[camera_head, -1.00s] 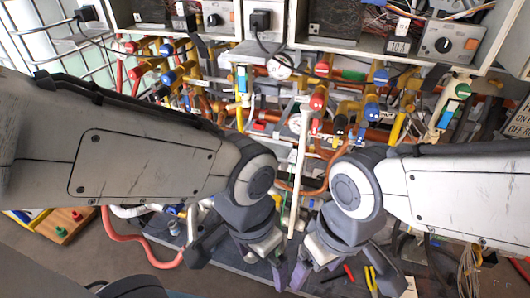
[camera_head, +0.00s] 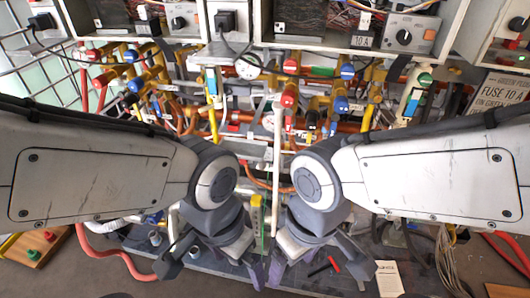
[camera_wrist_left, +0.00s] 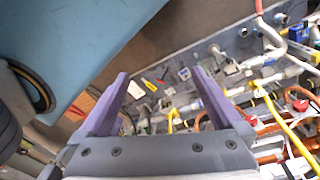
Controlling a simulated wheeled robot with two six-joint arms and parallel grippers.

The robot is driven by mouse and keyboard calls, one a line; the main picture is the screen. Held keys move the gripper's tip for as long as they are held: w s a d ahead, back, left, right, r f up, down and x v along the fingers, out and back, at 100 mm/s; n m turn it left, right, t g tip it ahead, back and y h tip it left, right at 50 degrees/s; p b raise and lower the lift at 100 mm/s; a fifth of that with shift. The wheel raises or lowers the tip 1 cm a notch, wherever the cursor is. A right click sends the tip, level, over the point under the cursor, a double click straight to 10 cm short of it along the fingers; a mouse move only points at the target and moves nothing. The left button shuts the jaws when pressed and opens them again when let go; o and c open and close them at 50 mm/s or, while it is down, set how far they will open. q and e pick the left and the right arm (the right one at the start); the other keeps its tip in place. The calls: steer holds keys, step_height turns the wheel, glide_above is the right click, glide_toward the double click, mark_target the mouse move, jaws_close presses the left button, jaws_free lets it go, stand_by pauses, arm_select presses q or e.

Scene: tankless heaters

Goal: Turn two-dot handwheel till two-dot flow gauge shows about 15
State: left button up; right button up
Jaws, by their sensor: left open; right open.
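A white round dial (camera_head: 247,66) hangs among the pipes in the head view. A second pale dial (camera_head: 268,122) is lower and partly hidden. Their needles and any dot marks are too small to read. Red knobs (camera_head: 290,67), blue knobs (camera_head: 341,103) and a green knob (camera_head: 424,79) sit on the pipework; I cannot tell which is the two-dot handwheel. My left gripper (camera_head: 212,268) is open and empty, low in front of the pipes; its fingers also show spread in the left wrist view (camera_wrist_left: 160,100). My right gripper (camera_head: 318,268) is open and empty beside it.
Grey heater cabinets (camera_head: 398,35) line the top. A red hose (camera_head: 115,258) curves at lower left. A paper card (camera_head: 389,279) and red and black tools lie at lower right. A sign (camera_head: 497,95) stands at right. Pipes are dense behind both arms.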

arm_select(q)
steer(key=shift+f, duration=0.1)
stand_by(0.3)
steer(key=w+a+f+n+t+b, duration=0.25)
steer(key=w+a+f+b, duration=0.25)
steer(key=w+f+b, duration=0.65)
steer(key=w+a+f+n+t+b, duration=0.1)
steer(key=w+a+f+n+b, duration=0.2)
steer(key=w+a+f+b, duration=0.8)
steer(key=m+t+h+p, duration=0.1)
steer(key=m+t+h, duration=0.2)
steer(key=m+t, duration=0.95)
glide_toward(241, 161)
steer(key=f+n+t, duration=0.1)
steer(key=n+t, duration=0.1)
steer(key=x, duration=0.6)
steer(key=b+x, duration=0.1)
steer(key=x, duration=0.3)
steer(key=shift+d+f, duration=0.1)
steer(key=shift+f, duration=0.2)
